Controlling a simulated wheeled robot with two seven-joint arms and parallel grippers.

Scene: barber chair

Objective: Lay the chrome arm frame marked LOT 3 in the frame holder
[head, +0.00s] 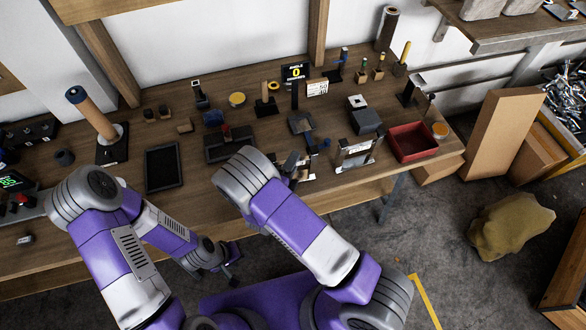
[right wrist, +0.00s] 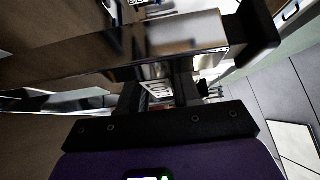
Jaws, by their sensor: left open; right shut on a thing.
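My right gripper (head: 296,168) is shut at the front part of the bench, partly hidden by its own forearm. In the right wrist view a shiny chrome bar (right wrist: 165,48) crosses close in front of the gripper palm; it looks like part of the arm frame in my grip. No LOT 3 mark is readable. A bright metal frame (head: 356,152) stands upright on the bench just right of the gripper; I cannot tell whether it is in a holder. My left gripper (head: 227,268) is open and empty, low in front of the bench edge.
A red tray (head: 412,142) sits at the bench's right end. A dark box (head: 366,121), a black stand (head: 301,122) and a sign reading 0 (head: 296,72) are behind. A black flat tray (head: 163,167) lies left. Cardboard boxes (head: 499,130) stand on the floor at right.

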